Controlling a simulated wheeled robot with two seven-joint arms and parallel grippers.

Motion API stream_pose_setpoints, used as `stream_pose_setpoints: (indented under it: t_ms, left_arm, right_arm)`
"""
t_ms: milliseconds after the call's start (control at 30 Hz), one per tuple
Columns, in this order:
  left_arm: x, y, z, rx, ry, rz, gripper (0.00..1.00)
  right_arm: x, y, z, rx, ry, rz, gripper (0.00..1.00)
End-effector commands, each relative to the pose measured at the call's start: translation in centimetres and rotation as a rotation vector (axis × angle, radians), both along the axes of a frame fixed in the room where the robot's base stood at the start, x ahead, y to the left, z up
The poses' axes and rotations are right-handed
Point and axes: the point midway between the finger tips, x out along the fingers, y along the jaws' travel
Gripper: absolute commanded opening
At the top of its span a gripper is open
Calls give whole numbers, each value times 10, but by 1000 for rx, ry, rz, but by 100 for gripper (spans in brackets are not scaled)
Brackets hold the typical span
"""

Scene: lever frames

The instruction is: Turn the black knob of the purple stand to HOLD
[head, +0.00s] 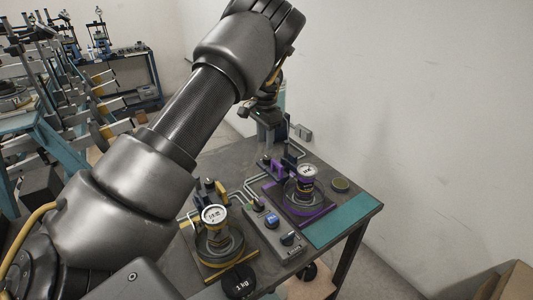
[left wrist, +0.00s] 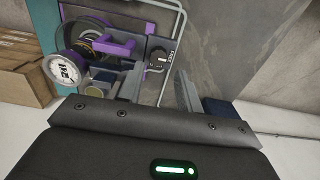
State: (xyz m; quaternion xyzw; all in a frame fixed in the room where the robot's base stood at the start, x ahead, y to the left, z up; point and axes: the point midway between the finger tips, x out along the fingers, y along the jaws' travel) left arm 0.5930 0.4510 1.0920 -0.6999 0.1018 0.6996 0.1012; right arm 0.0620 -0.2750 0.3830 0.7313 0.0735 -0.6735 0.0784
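The purple stand (head: 318,212) is on the bench at the right, with a round white gauge (head: 308,171) on it. In the left wrist view, the purple stand (left wrist: 118,47) and its gauge (left wrist: 66,69) are at the upper left. A black knob (left wrist: 158,57) with a pale pointer line sits on a dark plate with small white marks beside the stand's purple parts; its lettering is too small to read. My left gripper (head: 266,112) is above the bench's far end. In the left wrist view its fingers (left wrist: 160,88) are apart, with nothing between them, below the knob in the picture. My right gripper is out of view.
A yellow stand (head: 212,272) with a gauge stands nearer on the bench. A grey control box (head: 270,232) with knobs and a blue button lies between the stands. A black 1 kg weight (head: 239,282) is at the front. A wall (head: 430,110) rises behind.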

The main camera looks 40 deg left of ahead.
Motion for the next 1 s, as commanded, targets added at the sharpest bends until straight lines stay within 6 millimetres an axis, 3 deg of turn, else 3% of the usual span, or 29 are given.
stream_pose_setpoints:
  t_ms: [333,767,1000]
  left_arm:
    - [1,-2,-53,0,3,-5,35]
    - [2,-2,-63,0,0,-5,35]
    - [2,-2,-63,0,0,-5,4]
  right_arm:
    - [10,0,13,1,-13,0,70]
    - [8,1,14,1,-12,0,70]
    - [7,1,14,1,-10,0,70]
